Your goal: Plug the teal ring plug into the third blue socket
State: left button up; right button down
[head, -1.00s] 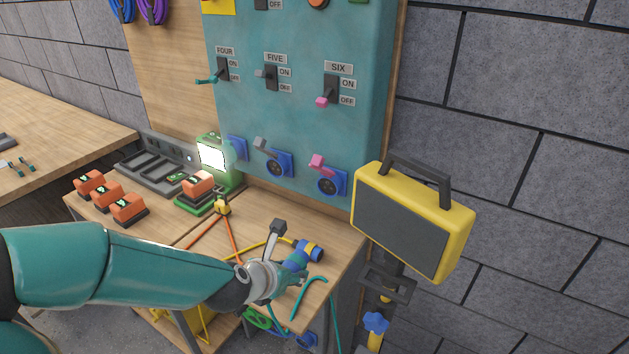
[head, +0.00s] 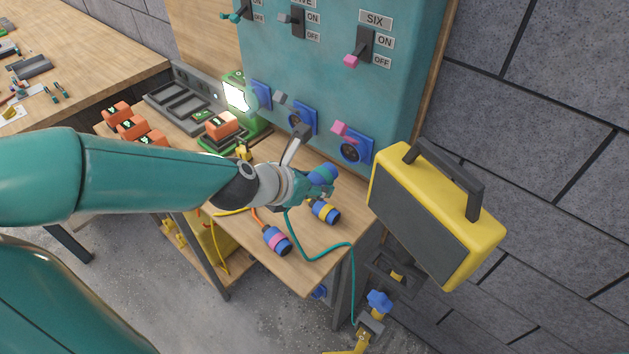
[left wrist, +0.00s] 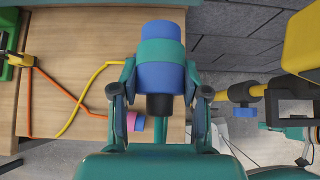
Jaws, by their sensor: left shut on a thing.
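My left gripper (head: 314,186) is shut on the teal ring plug (head: 323,174), above the small table and in front of the panel. In the left wrist view the plug (left wrist: 160,52) is blue with a teal band, between the two fingers (left wrist: 158,82). A teal cable (head: 322,244) runs down from the gripper over the table edge. The third blue socket (head: 357,153), rightmost of the row with a pink flap above it, is up and right of the plug, apart from it. The second (head: 307,122) and first (head: 261,95) are further left. My right gripper is not in view.
A pink-banded plug (head: 277,240) and a yellow-banded plug (head: 324,211) lie on the table (head: 312,262) below my gripper. A yellow work lamp (head: 432,213) stands close right of the third socket. Orange blocks (head: 130,127) and a grey tray (head: 178,103) are left.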

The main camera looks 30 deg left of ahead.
aim_at(330, 165)
pick_arm(q)
jog(key=shift+w+d+p, duration=0.2)
jog(key=shift+w+p, duration=0.15)
jog(key=shift+w, duration=1.05)
jog(key=shift+w+d+p, duration=0.2)
jog(key=shift+w+p, duration=0.15)
jog(key=shift+w, duration=1.05)
jog(key=shift+r, duration=0.1)
jog(key=shift+w, duration=0.5)
dwell(0.4)
jog(key=o, duration=1.3)
jog(key=shift+d, duration=0.1)
